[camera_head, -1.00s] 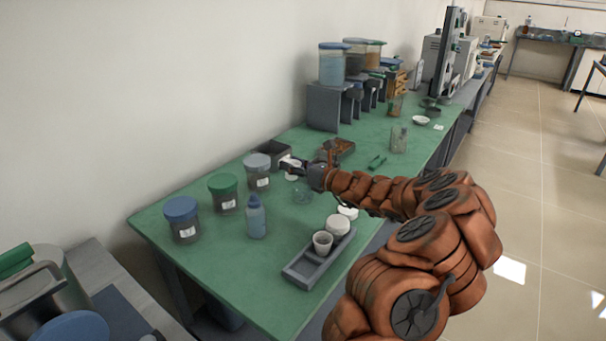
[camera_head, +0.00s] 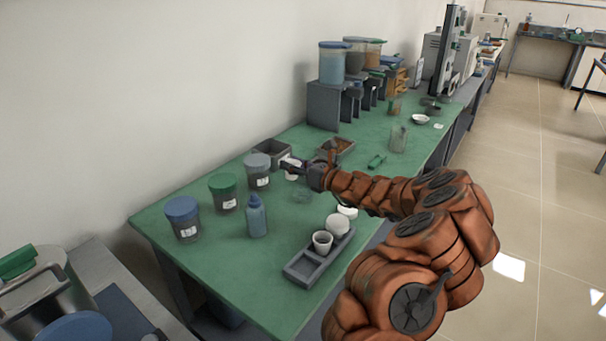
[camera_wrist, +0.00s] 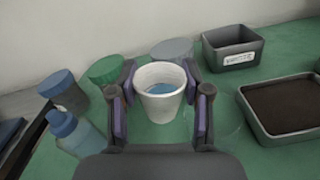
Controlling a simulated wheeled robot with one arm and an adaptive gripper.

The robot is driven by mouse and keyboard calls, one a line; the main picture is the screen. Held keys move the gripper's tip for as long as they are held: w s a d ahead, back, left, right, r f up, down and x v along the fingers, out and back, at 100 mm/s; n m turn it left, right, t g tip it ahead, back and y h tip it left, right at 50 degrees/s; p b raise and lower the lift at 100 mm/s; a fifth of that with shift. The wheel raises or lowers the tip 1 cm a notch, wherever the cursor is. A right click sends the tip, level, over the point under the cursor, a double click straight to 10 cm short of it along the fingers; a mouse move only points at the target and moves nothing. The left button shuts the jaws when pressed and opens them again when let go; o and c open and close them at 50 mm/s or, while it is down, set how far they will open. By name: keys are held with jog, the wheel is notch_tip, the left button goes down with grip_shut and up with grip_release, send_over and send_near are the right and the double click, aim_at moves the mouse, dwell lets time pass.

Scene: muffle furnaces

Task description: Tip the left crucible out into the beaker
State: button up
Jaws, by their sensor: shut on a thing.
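My gripper (camera_head: 304,169) is shut on a white crucible (camera_wrist: 161,104), which shows in the wrist view between the two fingers with its mouth up and something blue inside. In the head view the held crucible (camera_head: 290,164) is small and partly hidden by the fingers. A clear glass beaker (camera_head: 303,196) stands on the green bench just below and in front of my gripper. The crucible is apart from the beaker and higher. I cannot tell the beaker's contents.
A grey rack (camera_head: 300,270) at the front holds a white crucible (camera_head: 322,242) and a covered one (camera_head: 337,225); its left slot is empty. Lidded jars (camera_head: 183,222) and a blue bottle (camera_head: 257,218) stand left. A grey bin (camera_wrist: 236,60) and brown-filled tray (camera_wrist: 285,130) are nearby.

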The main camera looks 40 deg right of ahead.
jog(key=shift+r+m+p, duration=0.15)
jog(key=shift+m+p, duration=1.55)
jog(key=shift+p, duration=2.25)
dwell(1.6)
jog(key=shift+w+d+m+p, duration=0.1)
jog(key=shift+d+m+p, duration=0.1)
jog(key=shift+m+p, duration=1)
dwell(1.2)
